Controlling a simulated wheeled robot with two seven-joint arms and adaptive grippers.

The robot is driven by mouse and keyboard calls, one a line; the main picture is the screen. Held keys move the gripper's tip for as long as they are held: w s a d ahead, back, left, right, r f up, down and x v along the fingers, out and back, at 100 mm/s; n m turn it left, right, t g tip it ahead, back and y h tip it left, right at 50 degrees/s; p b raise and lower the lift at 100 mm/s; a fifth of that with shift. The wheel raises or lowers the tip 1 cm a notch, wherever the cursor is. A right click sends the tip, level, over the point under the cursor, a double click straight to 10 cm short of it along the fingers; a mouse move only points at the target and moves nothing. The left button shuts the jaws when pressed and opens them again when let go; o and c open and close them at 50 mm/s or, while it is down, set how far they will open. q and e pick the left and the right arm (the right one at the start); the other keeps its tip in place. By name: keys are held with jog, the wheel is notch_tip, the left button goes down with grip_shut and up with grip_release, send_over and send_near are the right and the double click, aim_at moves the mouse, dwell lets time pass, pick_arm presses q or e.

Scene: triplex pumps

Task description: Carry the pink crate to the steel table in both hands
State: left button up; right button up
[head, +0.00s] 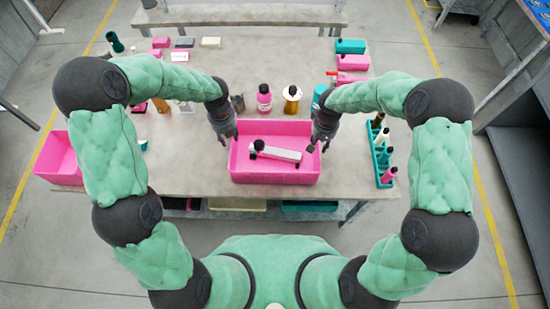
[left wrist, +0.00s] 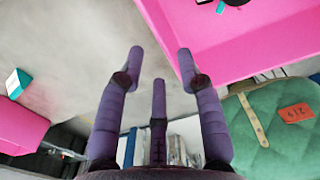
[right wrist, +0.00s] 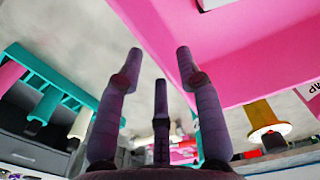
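The pink crate (head: 275,178) sits near the front edge of the grey worktable (head: 210,165). A white bar-like part with dark ends (head: 275,152) lies inside it. My left gripper (head: 226,138) is at the crate's left side, open and empty. In the left wrist view its fingers (left wrist: 160,60) are spread, one close to the crate wall (left wrist: 235,45). My right gripper (head: 319,143) is at the right side, open. In the right wrist view one finger of it (right wrist: 157,60) is close to the crate wall (right wrist: 240,65). I cannot tell whether either touches.
Another pink bin (head: 57,158) stands at the left. A teal rack (head: 381,158) with bottles is right of the crate. Bottles (head: 264,98) stand behind it. Another grey table (head: 240,16) stands at the back. Dark shelving (head: 525,150) stands at the far right.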

notch_tip(320, 180, up, 6)
jog(key=shift+f, duration=0.1)
dwell(0.7)
